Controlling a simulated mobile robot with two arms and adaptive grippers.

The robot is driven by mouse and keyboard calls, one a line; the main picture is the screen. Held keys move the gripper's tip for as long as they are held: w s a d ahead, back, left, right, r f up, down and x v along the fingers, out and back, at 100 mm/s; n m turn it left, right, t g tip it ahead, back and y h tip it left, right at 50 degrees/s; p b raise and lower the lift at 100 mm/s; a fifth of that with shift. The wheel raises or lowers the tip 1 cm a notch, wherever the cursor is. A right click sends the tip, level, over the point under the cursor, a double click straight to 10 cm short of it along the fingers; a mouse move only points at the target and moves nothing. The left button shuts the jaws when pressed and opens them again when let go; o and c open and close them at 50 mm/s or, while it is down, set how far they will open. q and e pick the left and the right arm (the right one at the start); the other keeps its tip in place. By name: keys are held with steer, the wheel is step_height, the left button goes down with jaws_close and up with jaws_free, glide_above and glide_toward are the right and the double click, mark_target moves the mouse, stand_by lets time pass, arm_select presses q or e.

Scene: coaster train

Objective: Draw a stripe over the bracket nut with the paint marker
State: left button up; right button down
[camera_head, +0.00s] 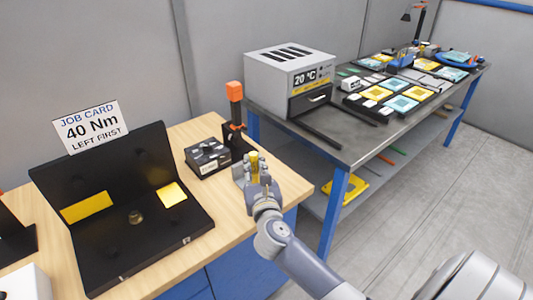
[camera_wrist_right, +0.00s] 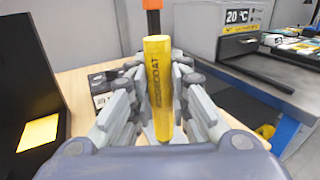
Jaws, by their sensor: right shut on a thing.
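My right gripper (camera_head: 256,170) is shut on a yellow paint marker (camera_wrist_right: 159,88), which stands upright between the fingers with dark lettering on its side. The marker also shows in the head view as a small yellow piece (camera_head: 254,160). The gripper is over the wooden bench's right part, apart from the black bracket-like panel (camera_head: 95,240) at left. A small brownish round piece (camera_head: 135,217) sits on that panel's flat part; I cannot tell for sure that it is the bracket nut. My left gripper is not in view.
A black stand with an orange top (camera_head: 235,92) and a dark box (camera_head: 208,157) stand just behind the gripper. A job card (camera_head: 92,127) reads 40 Nm, left first. A grey metal table (camera_head: 345,150) with a 20 °C oven (camera_head: 288,75) is at right. Bare wood lies between panel and gripper.

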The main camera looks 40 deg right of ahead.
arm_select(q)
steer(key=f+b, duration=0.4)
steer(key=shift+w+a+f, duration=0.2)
arm_select(e)
steer(key=d+f, duration=0.1)
steer(key=w+d+f+m+h, duration=0.1)
steer(key=w+d+f+g+h, duration=0.1)
steer(key=d, duration=0.1)
steer(key=shift+w+f+m, duration=0.25)
steer(key=shift+f+m, duration=0.05)
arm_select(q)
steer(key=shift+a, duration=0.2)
arm_select(e)
steer(key=shift+a, duration=0.1)
arm_select(q)
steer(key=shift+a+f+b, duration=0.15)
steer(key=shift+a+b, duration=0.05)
steer(key=shift+b, duration=0.1)
arm_select(e)
steer(key=shift+f, duration=0.2)
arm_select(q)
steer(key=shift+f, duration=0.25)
arm_select(e)
steer(key=shift+f, duration=0.4)
arm_select(q)
steer(key=shift+b, duration=0.3)
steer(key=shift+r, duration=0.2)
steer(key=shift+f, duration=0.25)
arm_select(e)
steer(key=shift+f, duration=0.4)
